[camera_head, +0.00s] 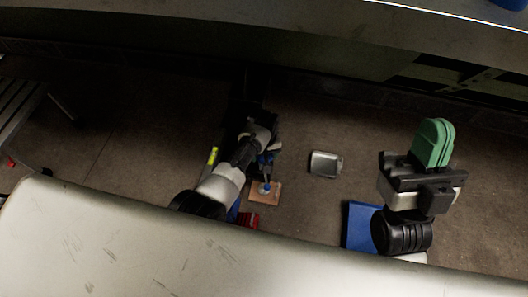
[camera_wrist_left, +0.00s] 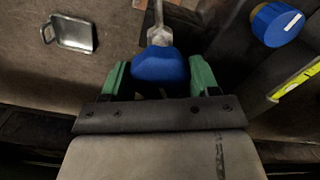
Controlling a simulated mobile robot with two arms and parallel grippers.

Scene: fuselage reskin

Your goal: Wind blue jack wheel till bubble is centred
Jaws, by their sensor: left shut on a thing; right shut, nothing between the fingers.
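My left gripper (camera_wrist_left: 160,82) has its green fingers on either side of a blue grip (camera_wrist_left: 160,65) and is shut on it. A metal shaft runs from this grip towards a wooden board (camera_head: 272,199) on the floor. A round blue wheel (camera_wrist_left: 277,25) with a white mark stands apart from the fingers, at the upper right of the left wrist view. A yellow-green strip (camera_head: 212,156), perhaps the level, lies beside the left arm and also shows in the wrist view (camera_wrist_left: 298,80). Its bubble cannot be made out. My right gripper (camera_head: 434,143) is shut and empty, away to the right.
A metal tray (camera_head: 325,164) lies on the floor between the arms. A blue flat object (camera_head: 361,226) lies near the right arm. Something red (camera_head: 250,220) shows by the board. A large pale panel edge (camera_head: 120,250) spans the front, and a dark structure (camera_head: 300,60) the back.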

